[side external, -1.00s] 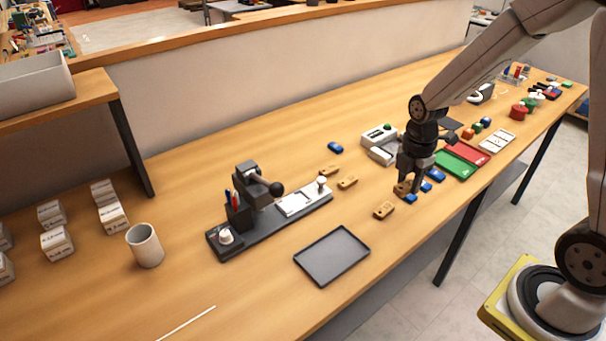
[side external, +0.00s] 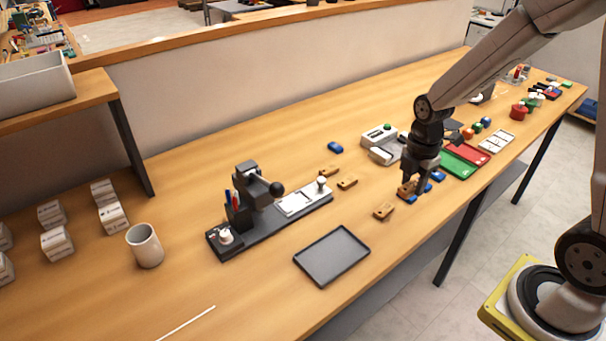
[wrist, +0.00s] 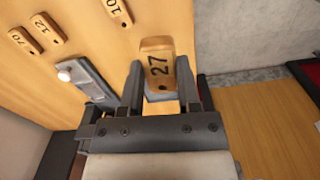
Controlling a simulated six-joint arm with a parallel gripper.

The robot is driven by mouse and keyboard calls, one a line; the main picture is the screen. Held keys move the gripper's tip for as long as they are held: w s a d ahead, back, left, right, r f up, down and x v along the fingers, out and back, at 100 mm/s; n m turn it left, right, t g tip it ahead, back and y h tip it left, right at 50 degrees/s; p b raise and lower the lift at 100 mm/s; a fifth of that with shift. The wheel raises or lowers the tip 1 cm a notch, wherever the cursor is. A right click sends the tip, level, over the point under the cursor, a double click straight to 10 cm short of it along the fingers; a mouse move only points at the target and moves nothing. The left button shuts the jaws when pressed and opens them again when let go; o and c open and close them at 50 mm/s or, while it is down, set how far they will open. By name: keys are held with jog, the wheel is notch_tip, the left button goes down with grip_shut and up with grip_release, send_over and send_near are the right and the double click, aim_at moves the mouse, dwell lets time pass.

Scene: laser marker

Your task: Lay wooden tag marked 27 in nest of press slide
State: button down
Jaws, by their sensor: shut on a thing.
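The wooden tag marked 27 (wrist: 157,66) is held between the fingers of my gripper (wrist: 160,80), its number and hole facing the wrist camera. In the side external view my gripper (side external: 415,187) is shut on the tag (side external: 405,189), close above the table near the blue pieces; the exact gap is hard to tell. The press (side external: 246,200) stands to the left. Its slide (side external: 297,201) has a pale nest area and a white knob, with no tag visible on it.
Other wooden tags lie between gripper and press, one marked 10 (wrist: 117,11) and one marked 70 (wrist: 25,40). A dark tray (side external: 331,256) lies in front of the press. A white device with a green button (side external: 380,135) stands behind. Green (side external: 456,164) and red trays are to the right.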

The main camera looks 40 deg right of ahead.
jog(key=w+a+f, duration=0.2)
jog(key=w+a, duration=0.3)
jog(key=w, duration=0.7)
jog(key=n, duration=0.1)
send_near(295, 202)
jog(key=shift+s+d+f, duration=0.25)
jog(key=shift+d+f, duration=0.25)
jog(key=shift+w+a+f, duration=0.15)
jog(key=shift+w+a, duration=0.15)
jog(key=shift+a, duration=0.2)
jog(key=shift+f, duration=0.2)
jog(key=shift+f, duration=2.25)
jog(key=shift+f, duration=0.45)
jog(key=shift+c, duration=1.2)
grip_release()
jog(key=shift+r, duration=0.1)
